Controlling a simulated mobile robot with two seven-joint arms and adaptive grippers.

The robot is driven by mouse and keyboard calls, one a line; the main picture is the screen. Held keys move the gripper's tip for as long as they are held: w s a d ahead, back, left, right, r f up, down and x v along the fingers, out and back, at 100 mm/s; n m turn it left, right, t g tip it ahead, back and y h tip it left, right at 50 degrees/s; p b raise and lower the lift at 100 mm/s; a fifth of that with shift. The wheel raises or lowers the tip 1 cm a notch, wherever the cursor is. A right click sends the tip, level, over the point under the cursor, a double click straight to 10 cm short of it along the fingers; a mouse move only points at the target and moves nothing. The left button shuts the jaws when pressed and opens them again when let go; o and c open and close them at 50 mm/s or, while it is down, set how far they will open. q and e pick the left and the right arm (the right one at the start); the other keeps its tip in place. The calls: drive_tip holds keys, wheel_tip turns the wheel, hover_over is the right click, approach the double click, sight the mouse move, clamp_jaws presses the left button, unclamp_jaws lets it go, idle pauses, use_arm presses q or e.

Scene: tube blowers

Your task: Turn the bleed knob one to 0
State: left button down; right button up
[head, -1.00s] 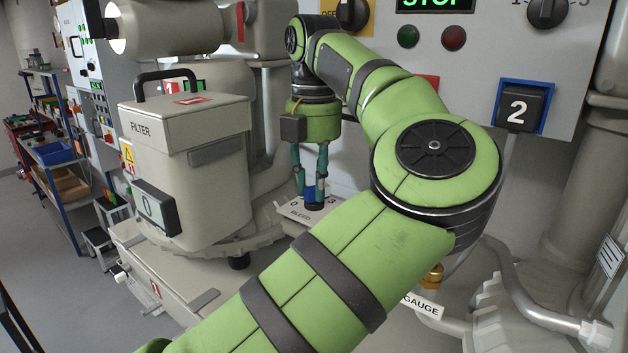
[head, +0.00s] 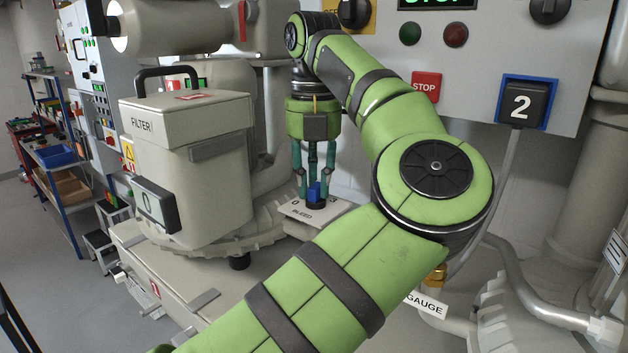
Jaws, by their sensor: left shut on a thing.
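The bleed knob (head: 315,191) is blue on a dark base and stands on a pale plate (head: 305,214) lettered BLEED. A 0 is at the plate's left; the mark at its right is partly hidden by a finger. My left gripper (head: 314,190) points straight down from above, its teal fingers on either side of the knob, shut on it. The fingers hide part of the knob, and I cannot tell which mark it points to. My right gripper is not in view.
The filter housing (head: 188,175) stands close to the left of the gripper. Pipes (head: 530,300) and a GAUGE label (head: 426,304) are at lower right.

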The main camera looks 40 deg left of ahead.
sight(312, 185)
use_arm(q)
drive_tip(key=n+p, duration=0.1)
drive_tip(key=n, duration=0.4)
drive_tip(key=shift+s+f+n, duration=0.1)
drive_tip(key=shift+s+n, duration=0.05)
drive_tip(key=shift+n, duration=0.15)
drive_tip(key=n+p, duration=0.1)
drive_tip(key=n, duration=0.4)
drive_tip(key=shift+s+d, duration=0.1)
drive_tip(key=shift+n, duration=0.4)
drive_tip(key=c, duration=1)
unclamp_jaws()
drive_tip(key=shift+c, duration=0.2)
wheel_tip(312, 185, up, 12)
